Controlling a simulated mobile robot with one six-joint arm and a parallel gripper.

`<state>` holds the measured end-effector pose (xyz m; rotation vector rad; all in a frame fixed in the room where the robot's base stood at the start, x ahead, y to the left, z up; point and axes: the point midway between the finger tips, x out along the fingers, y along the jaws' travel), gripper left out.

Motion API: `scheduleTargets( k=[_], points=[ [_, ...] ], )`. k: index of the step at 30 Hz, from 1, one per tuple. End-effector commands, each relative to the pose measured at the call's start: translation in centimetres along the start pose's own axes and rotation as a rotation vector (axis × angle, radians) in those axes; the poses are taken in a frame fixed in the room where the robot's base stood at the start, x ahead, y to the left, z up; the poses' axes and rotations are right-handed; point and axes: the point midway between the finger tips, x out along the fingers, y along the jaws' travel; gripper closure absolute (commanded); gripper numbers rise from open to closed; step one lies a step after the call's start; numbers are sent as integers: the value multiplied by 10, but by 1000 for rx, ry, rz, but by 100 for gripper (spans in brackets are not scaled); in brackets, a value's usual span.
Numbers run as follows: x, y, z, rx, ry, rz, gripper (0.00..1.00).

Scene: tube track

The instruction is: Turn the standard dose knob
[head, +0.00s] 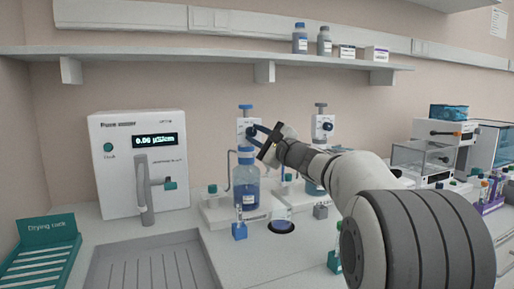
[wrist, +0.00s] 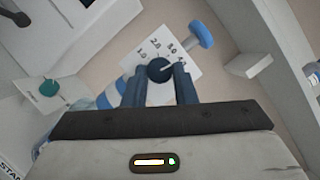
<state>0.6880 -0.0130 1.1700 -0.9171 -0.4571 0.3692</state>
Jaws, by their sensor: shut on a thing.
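A bottle-top dispenser with a blue bottle (head: 246,184) stands left of centre in the head view. It has a white dial plate (head: 242,125), which also shows in the wrist view (wrist: 188,57). The dark round dose knob (wrist: 159,69) sits on this plate, with a pale pointer line toward the upper right and small numbers above it. My gripper (head: 257,132) reaches it from the right and is shut on the knob. In the wrist view the two dark fingers of my gripper (wrist: 159,78) stand on either side of the knob. Any label naming this knob is unreadable.
A second dispenser with a grey top and its own dial (head: 322,127) stands just right, partly behind my arm. A white meter (head: 140,165) with a spout stands left, above a grey sink tray (head: 150,262). A shelf (head: 180,55) runs above.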

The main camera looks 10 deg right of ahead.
Motion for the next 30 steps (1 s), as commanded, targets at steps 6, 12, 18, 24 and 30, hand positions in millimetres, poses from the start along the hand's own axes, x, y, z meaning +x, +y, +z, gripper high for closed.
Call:
scheduleTargets(
  k=[6,12,18,24,30],
  points=[
    [-1,5,-2,102,2,-40,98],
    [0,5,-2,153,4,-60,98],
    [0,4,-2,169,5,-67,98],
    [0,4,-2,169,5,-67,98],
    [0,4,-2,169,5,-67,69]
  ],
)
